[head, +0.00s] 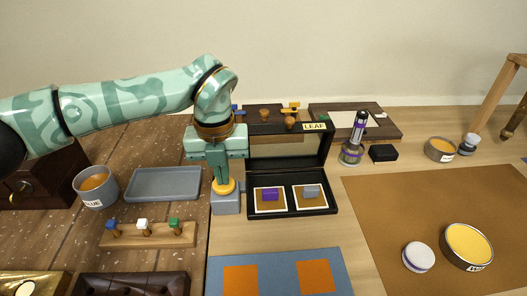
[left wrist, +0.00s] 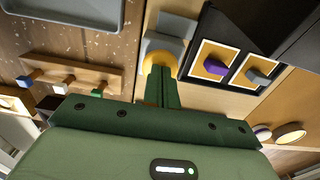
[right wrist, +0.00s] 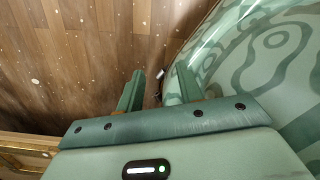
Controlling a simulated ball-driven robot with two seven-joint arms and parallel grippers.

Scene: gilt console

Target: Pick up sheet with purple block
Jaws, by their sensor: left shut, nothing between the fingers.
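A black open case labelled LEAF (head: 315,127) holds two white-edged gold sheets side by side. The left sheet (head: 271,206) carries a purple block (head: 270,194); the right sheet (head: 311,204) carries a grey block (head: 311,190). The purple block also shows in the left wrist view (left wrist: 215,66). My left gripper (head: 219,178) points down, shut and empty, left of the case. Its tips are at a yellow round piece (head: 224,187) on a grey stand (head: 228,205); I cannot tell whether they touch. My right gripper (right wrist: 158,85) is open and empty above the wooden floor.
Left are a GLUE tin (head: 97,187), a grey tray (head: 163,183) and a peg rack (head: 148,237). A blue board with orange squares (head: 275,274) lies in front of the case. A purple-banded tool (head: 356,132) stands to its right. The brown mat (head: 420,210) has clear room.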

